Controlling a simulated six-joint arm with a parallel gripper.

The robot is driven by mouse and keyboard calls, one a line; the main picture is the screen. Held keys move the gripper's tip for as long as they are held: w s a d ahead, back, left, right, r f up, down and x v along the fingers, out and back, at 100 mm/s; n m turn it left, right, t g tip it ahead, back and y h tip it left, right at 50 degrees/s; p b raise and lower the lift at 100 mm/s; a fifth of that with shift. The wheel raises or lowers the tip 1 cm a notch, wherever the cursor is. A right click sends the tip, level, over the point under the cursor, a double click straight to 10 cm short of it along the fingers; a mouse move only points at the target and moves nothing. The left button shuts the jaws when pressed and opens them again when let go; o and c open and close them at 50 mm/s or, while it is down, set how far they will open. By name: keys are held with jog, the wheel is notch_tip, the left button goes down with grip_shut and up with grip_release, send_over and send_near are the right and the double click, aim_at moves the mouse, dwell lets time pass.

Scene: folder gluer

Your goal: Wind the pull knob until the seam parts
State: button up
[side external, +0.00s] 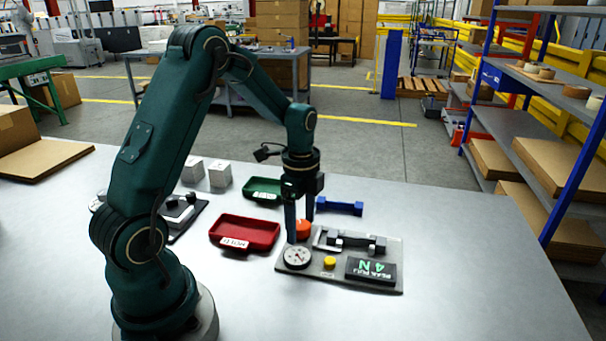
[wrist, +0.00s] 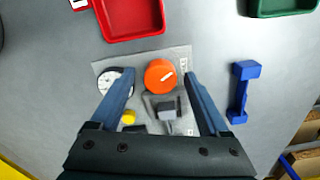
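The orange pull knob (side external: 303,229) stands on the grey tester plate (side external: 338,282); a white mark shows on its top in the wrist view (wrist: 160,76). My gripper (side external: 300,231) points down over the knob. In the wrist view my open fingers (wrist: 160,76) lie either side of the knob, with gaps between. The grey clamps (side external: 350,243) sit beside the knob; the seam itself is too small to make out. A black display (side external: 371,271) reads 4 N in green.
A round dial (side external: 297,257) and a yellow button (side external: 329,262) share the plate. A red tray (side external: 244,233), a green tray (side external: 262,189) and a blue bar-shaped piece (side external: 339,207) lie nearby. The table's right side is clear.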

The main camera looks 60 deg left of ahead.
aim_at(301, 224)
jog(key=shift+r, duration=2.55)
